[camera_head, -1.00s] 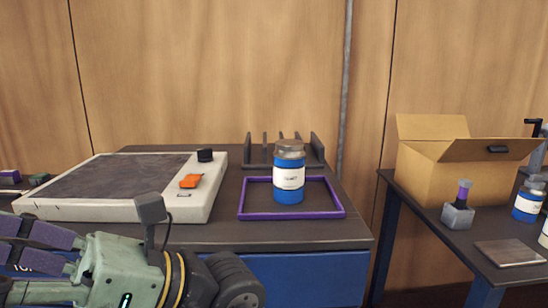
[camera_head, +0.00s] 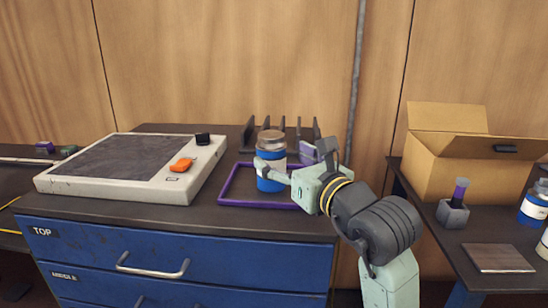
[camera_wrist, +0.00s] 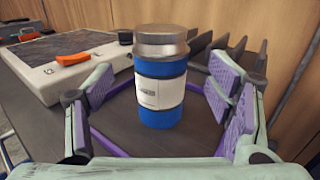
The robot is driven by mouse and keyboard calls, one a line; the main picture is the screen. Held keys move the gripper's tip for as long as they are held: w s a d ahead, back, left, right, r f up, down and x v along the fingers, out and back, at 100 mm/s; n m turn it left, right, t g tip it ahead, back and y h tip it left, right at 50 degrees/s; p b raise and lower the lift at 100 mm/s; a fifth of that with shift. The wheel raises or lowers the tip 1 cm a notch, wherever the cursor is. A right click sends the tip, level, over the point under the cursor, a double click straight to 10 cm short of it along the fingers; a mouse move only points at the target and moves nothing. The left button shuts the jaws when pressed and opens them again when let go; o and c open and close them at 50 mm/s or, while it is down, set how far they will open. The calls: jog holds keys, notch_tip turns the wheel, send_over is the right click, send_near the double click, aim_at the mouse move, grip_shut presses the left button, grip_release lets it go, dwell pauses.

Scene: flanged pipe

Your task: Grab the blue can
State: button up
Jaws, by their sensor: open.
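The blue can (camera_head: 270,160) has a white label and a grey-brown metal lid. It stands upright inside the purple square frame (camera_head: 229,184) on the dark cabinet top. My gripper (camera_head: 287,168) is at the can's right side in the head view, and it partly covers the can and the frame. In the wrist view the can (camera_wrist: 160,84) stands between and just beyond the open purple-padded fingers (camera_wrist: 165,92). There is space on both sides of it, and I see no contact.
A white device with a dark top (camera_head: 128,168) and an orange switch lies left of the can. A dark rack (camera_head: 247,135) stands behind it. On the right table are a cardboard box (camera_head: 465,172), a grey block with a purple handle (camera_head: 453,213) and another blue can (camera_head: 533,208).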

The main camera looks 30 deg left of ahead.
aim_at(271, 148)
jog(key=p+x, duration=0.2)
jog(key=x, duration=0.4)
jog(key=shift+d, duration=0.1)
jog(key=c, duration=1.5)
jog(key=shift+c, duration=0.4)
jog(key=shift+r, duration=0.2)
